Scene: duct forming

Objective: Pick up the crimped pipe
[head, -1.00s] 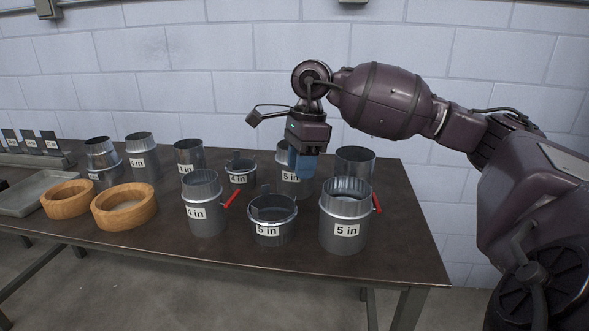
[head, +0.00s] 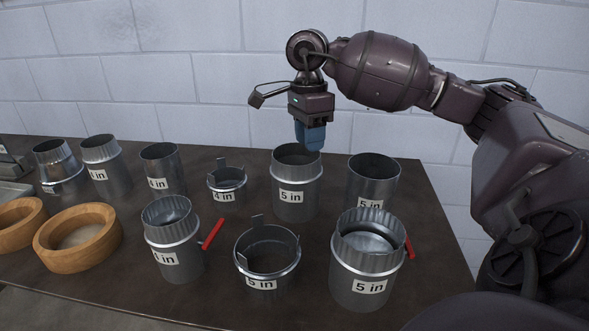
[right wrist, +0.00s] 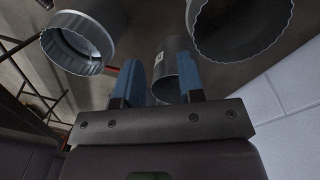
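Several crimped pipes stand upright on the table. A grey 5 in pipe with a crimped upper end (head: 296,190) is at the back middle. A 5 in crimped pipe (head: 366,265) stands at the front right and a 4 in one (head: 176,245) at the front left, each with a red handle beside it. My right gripper (head: 311,148) points down at the back 5 in pipe's rim, overlapping it in the head view. In the right wrist view its blue fingers (right wrist: 160,82) are apart and hold nothing visible; wavy-rimmed pipes show beyond them. My left gripper is not in view.
A tabbed 5 in collar (head: 266,262) and a tabbed 4 in collar (head: 227,187) stand among the pipes. A plain 5 in pipe (head: 374,180) is at back right. Wooden rings (head: 78,238) lie at the left. A block wall (head: 200,70) is behind the table.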

